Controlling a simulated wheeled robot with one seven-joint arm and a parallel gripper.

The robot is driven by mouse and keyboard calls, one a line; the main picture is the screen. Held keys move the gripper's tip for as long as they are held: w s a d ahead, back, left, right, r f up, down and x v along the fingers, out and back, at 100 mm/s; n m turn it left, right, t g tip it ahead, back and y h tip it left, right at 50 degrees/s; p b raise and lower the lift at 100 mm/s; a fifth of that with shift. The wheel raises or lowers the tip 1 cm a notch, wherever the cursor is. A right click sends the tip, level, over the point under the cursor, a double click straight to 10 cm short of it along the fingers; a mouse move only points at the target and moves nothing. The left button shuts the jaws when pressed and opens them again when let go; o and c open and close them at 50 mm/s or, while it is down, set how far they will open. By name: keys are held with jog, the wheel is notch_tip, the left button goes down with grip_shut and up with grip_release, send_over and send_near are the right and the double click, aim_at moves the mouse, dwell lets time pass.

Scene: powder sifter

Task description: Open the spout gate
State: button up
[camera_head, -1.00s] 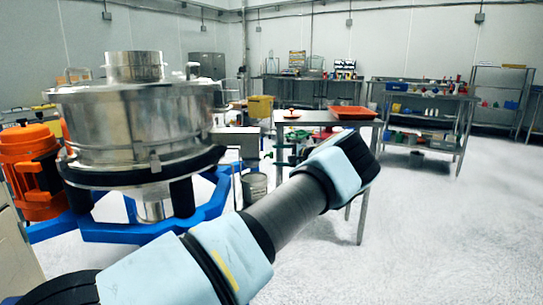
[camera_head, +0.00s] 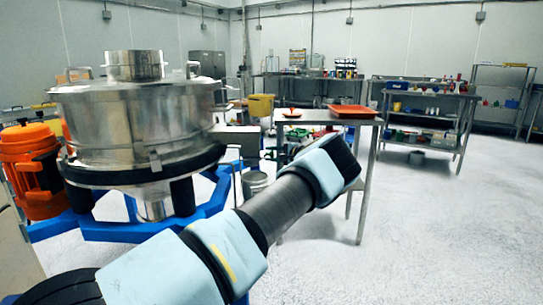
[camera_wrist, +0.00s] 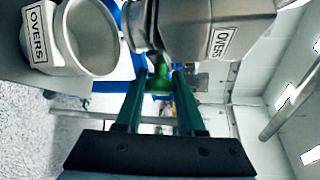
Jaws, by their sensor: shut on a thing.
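The steel powder sifter (camera_head: 140,120) stands at the left on a blue frame in the head view. Its side spout (camera_head: 237,140) sticks out to the right. In the wrist view the spout (camera_wrist: 200,25) carries an "OVERS" label. A small green knob-like handle (camera_wrist: 160,84) shows below the spout, between my fingertips. My gripper (camera_wrist: 159,77), with dark green fingers, is shut on this green handle. Whether the gate in the spout is open or closed cannot be made out. In the head view my own arm covers much of the gripper area.
A steel table with an orange tray (camera_head: 354,111) stands behind my arm. The floor at right is clear.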

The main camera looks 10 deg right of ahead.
jog(key=shift+f, duration=0.1)
grip_shut()
dwell(0.8)
